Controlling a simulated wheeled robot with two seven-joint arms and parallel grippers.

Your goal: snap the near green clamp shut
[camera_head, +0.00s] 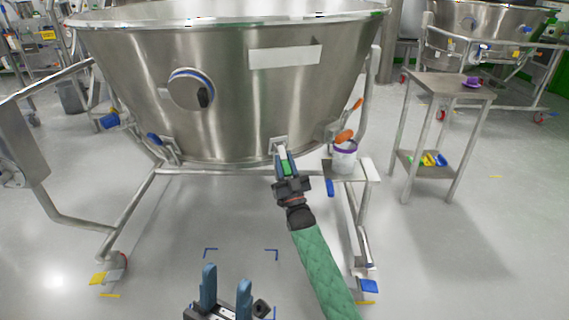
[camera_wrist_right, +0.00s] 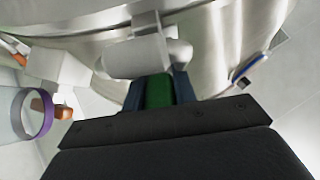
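The near green clamp (camera_head: 287,168) is on the lower front rim of the big steel bowl (camera_head: 230,125). Its green handle also shows in the right wrist view (camera_wrist_right: 159,91), below a pale metal bracket (camera_wrist_right: 148,52). My right gripper (camera_head: 285,163) has its blue fingers on both sides of the green handle, and they look closed against it. Whether the clamp itself is open or latched I cannot tell. My left gripper (camera_head: 226,287) is open and empty, low at the bottom of the head view, well apart from the bowl.
A small shelf (camera_head: 358,172) on the bowl's frame, right of the clamp, holds a white tub with a purple rim (camera_head: 344,158). Orange handles (camera_head: 344,136) are just above it. A steel side table (camera_head: 440,87) stands at the right. The floor below the bowl is clear.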

